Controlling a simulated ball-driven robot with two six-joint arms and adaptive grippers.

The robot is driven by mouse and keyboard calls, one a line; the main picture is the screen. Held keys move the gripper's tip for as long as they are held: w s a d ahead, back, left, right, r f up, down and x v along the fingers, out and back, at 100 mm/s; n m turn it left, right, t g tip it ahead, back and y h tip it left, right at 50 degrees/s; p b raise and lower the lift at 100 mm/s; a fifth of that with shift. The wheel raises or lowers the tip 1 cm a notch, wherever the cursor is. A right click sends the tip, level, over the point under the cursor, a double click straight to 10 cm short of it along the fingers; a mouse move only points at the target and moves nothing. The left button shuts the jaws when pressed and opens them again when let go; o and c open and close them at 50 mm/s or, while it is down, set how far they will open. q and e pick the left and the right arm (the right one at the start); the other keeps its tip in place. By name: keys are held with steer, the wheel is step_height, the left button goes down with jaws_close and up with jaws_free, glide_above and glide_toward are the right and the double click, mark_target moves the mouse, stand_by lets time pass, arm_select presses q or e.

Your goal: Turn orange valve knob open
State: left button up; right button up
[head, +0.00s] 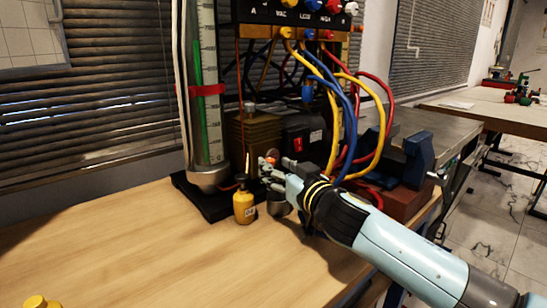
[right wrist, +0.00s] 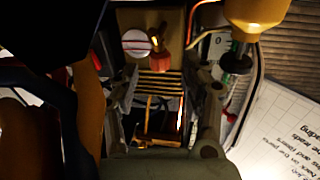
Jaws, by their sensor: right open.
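The orange valve knob (head: 272,154) is a small orange spot just beyond my right gripper, in front of the dark machine. My right gripper (head: 264,172) reaches in from the right and points left at the knob. In the right wrist view its two fingers (right wrist: 163,97) stand apart with nothing between them, and the knob lies beyond the tips. Whether a finger touches the knob I cannot tell. My left gripper is not in view.
The tall gauge column (head: 205,100) is to the left. Coloured hoses (head: 372,105) hang above my arm, near a blue vise (head: 419,155). The left tabletop (head: 110,240) is mostly clear.

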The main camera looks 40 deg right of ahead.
steer(key=shift+w+d, duration=0.1)
steer(key=shift+w, duration=0.85)
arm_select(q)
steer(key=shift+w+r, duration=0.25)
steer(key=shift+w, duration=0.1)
arm_select(e)
steer(key=shift+c, duration=0.4)
jaws_close()
arm_select(q)
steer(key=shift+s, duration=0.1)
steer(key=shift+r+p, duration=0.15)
steer(key=shift+p, duration=0.15)
